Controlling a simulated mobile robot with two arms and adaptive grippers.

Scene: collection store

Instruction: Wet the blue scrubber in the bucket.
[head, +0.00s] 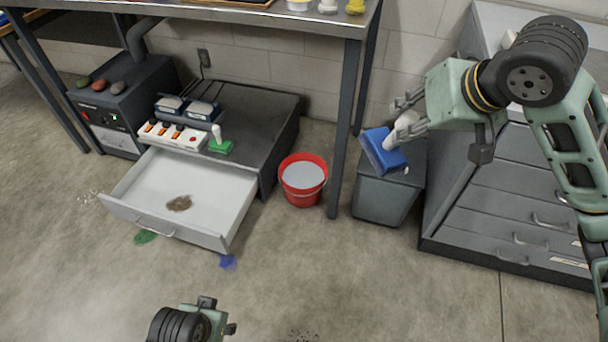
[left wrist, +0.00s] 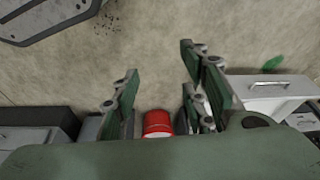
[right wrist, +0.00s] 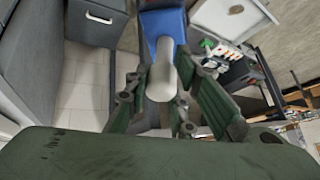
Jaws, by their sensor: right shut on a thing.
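The blue scrubber (head: 382,151) has a blue head and a pale handle. My right gripper (head: 405,118) is shut on its handle and holds it in front of the grey bin, right of the table leg. In the right wrist view the scrubber's pale handle (right wrist: 162,70) stands between the fingers of my right gripper (right wrist: 155,100). The red bucket (head: 302,180), with grey liquid in it, stands on the floor left of the table leg; it also shows in the left wrist view (left wrist: 157,125). My left gripper (left wrist: 155,95) is open and empty; in the head view its fingers are not clearly shown.
A grey bin (head: 385,197) stands below the scrubber, beside a drawer cabinet (head: 500,215). The table leg (head: 346,130) rises between bucket and bin. An open drawer (head: 150,190) with a brown stain juts out at left. A green-headed scrubber (head: 220,146) stands on the low cabinet.

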